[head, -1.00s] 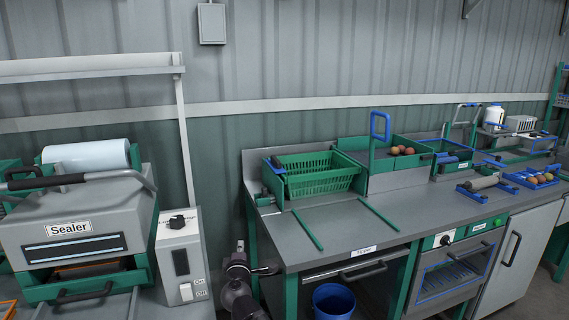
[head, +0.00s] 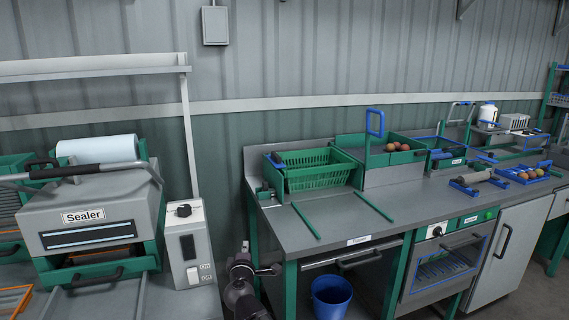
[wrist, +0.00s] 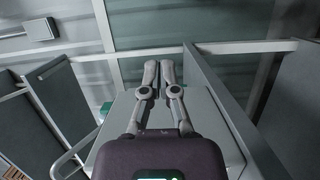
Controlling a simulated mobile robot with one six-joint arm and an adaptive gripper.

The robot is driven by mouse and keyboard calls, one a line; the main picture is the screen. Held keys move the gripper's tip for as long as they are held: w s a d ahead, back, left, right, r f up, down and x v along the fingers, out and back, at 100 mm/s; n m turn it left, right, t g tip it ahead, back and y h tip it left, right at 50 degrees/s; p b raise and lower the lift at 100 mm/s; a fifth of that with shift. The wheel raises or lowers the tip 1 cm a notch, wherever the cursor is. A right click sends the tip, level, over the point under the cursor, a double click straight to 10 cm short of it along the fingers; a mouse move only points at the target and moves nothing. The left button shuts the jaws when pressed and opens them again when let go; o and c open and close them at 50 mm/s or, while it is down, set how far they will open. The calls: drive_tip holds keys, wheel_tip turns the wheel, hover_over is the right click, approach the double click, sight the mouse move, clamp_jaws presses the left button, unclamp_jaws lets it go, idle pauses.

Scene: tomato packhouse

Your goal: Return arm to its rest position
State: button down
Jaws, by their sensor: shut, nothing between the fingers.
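My gripper (wrist: 158,82) shows in the wrist view with its two fingers brought together and nothing held between them. It points toward a pale grey panel, with wall rails and frame members beyond. In the head view, part of my arm (head: 243,285) stands low in front of the gap between the sealer and the workbench. My gripper's fingers cannot be made out in the head view.
The sealer (head: 95,225) stands at the left, with a switch box (head: 187,250) beside it. The workbench (head: 350,222) at the right carries a green basket (head: 315,178), a tray of tomatoes and rollers. A blue bucket (head: 331,297) sits underneath.

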drive_tip(key=s+d+f+m+g+h, duration=0.2)
drive_tip(key=d+f+m+g+h, duration=0.25)
drive_tip(key=d, duration=0.75)
drive_tip(key=s+d+f+m+g+h, duration=0.2)
drive_tip(key=d+f+m+g, duration=0.2)
drive_tip(key=d+f+m, duration=0.5)
drive_tip(key=s+d+f+m+g+y, duration=0.25)
drive_tip(key=s+d+g, duration=0.2)
drive_tip(key=s, duration=0.25)
drive_tip(key=s+d+f+m+g+y, duration=0.25)
drive_tip(key=s+g, duration=0.25)
drive_tip(key=s, duration=0.3)
wheel_tip(320, 180, up, 18)
drive_tip(key=p, duration=1.8)
drive_tip(key=shift+d+r, duration=0.25)
drive_tip(key=shift+d, duration=0.05)
drive_tip(key=shift+y, duration=0.25)
